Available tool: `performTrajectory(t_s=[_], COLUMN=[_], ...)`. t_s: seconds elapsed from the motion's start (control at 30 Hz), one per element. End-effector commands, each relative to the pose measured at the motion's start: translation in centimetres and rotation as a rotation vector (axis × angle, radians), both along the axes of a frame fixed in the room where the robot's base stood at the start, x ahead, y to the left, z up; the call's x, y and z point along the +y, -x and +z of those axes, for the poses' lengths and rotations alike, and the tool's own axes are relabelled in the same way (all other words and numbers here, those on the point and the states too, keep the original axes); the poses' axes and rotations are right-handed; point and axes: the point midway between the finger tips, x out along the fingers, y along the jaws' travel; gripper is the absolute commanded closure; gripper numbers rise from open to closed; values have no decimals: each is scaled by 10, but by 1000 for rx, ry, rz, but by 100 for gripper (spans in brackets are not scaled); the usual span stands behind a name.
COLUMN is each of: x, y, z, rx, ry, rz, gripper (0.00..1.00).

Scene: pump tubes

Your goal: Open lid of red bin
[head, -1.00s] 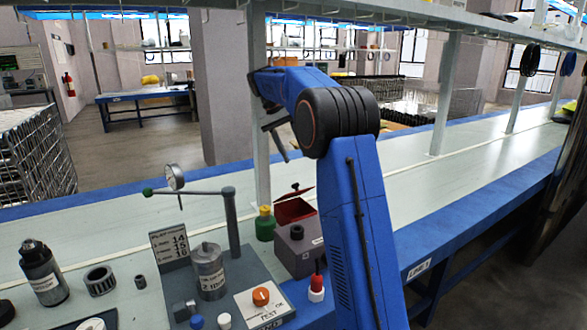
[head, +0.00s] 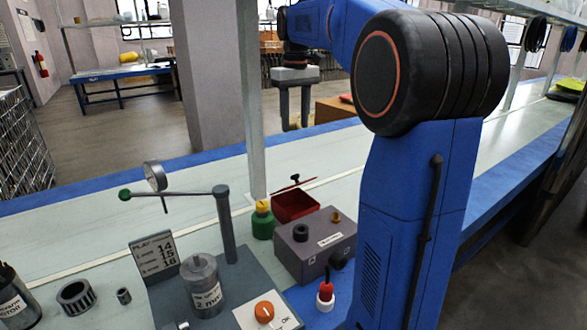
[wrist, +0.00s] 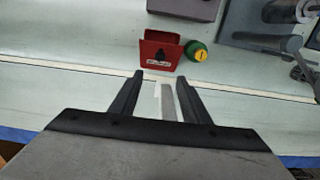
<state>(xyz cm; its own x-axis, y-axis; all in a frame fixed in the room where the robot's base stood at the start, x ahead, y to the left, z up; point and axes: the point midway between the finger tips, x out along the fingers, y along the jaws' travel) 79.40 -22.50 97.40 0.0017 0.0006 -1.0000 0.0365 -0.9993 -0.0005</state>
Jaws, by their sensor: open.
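The small red bin (head: 294,207) stands on the workbench in the middle of the head view. Its lid (head: 297,186) shows as a thin dark red edge, tilted over the bin, with a black knob on it; I cannot tell how far it stands open. In the wrist view the red bin (wrist: 159,41) lies just beyond the fingertips, with a black knob in front of its red face. My gripper (head: 295,126) is open and empty, fingers down, above and behind the bin in the head view. Its fingertips (wrist: 164,80) are apart from the bin.
A green bottle with a yellow cap (head: 262,222) stands close beside the bin. A grey box (head: 310,250) is in front of it. A gauge on a post with a long arm (head: 170,194) stands to the left.

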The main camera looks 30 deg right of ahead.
Motion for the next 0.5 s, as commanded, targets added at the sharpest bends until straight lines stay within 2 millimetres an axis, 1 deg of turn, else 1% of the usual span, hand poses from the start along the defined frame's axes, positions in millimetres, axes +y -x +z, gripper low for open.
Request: performTrajectory(t_s=[0.17,0.5], x=[0,0], y=[1,0], z=[-27,-87], rx=[4,4], ry=[-1,-1], rz=[-1,-2], gripper=[57,57])
